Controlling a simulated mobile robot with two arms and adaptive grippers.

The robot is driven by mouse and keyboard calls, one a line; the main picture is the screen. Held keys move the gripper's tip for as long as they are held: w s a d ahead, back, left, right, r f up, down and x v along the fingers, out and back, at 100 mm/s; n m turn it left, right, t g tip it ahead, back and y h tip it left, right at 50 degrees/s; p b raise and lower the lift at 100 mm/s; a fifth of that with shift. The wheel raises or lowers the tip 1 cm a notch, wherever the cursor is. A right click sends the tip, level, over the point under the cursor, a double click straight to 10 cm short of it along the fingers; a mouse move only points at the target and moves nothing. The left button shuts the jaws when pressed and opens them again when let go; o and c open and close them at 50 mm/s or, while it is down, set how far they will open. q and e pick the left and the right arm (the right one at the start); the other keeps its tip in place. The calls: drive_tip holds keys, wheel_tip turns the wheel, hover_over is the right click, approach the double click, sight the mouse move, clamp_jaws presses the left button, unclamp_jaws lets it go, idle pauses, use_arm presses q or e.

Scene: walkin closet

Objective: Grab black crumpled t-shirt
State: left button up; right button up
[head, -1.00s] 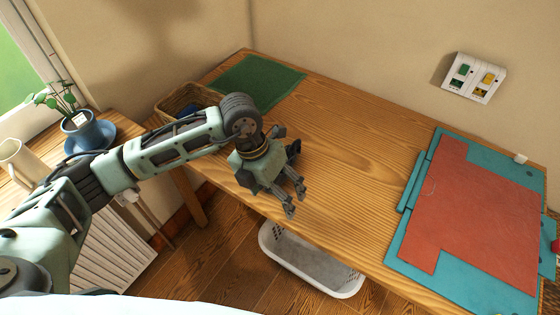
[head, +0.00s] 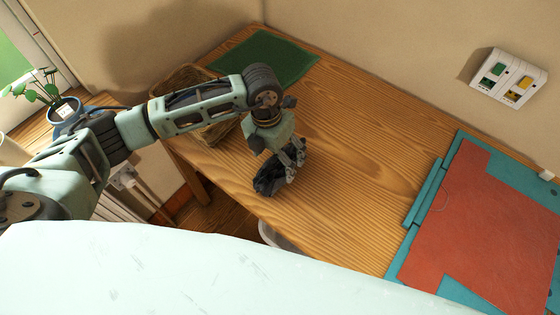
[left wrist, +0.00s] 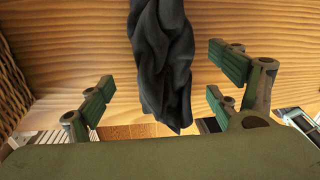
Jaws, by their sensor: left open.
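The black crumpled t-shirt (head: 268,184) lies on the wooden table (head: 345,200) near its front edge, partly hidden by my left gripper (head: 291,168) in the head view. In the left wrist view the shirt (left wrist: 162,55) hangs as a long dark fold in the middle of the picture. My left gripper (left wrist: 165,92) is open there, with fingers on both sides of the shirt. Gaps of bare wood show between the fingers and the cloth. My right gripper is not in view.
A wicker basket (head: 222,133) stands left of the gripper, partly behind my arm. A green mat (head: 268,55) lies at the back. A teal and red board (head: 485,225) covers the right side. A plant pot (head: 66,112) stands at far left. The table's middle is clear.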

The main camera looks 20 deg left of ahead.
use_arm(q)
drive_tip(key=f, duration=0.1)
drive_tip(key=f+p, duration=0.1)
drive_tip(key=shift+d+f, duration=0.3)
drive_tip(key=shift+f, duration=0.05)
drive_tip(key=shift+w+f, duration=0.15)
drive_tip(key=shift+f, duration=0.55)
drive_tip(key=c, duration=1.1)
drive_tip(key=shift+c, duration=1.2)
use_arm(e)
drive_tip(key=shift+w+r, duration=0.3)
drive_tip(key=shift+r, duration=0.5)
use_arm(q)
drive_tip(key=shift+r, duration=0.15)
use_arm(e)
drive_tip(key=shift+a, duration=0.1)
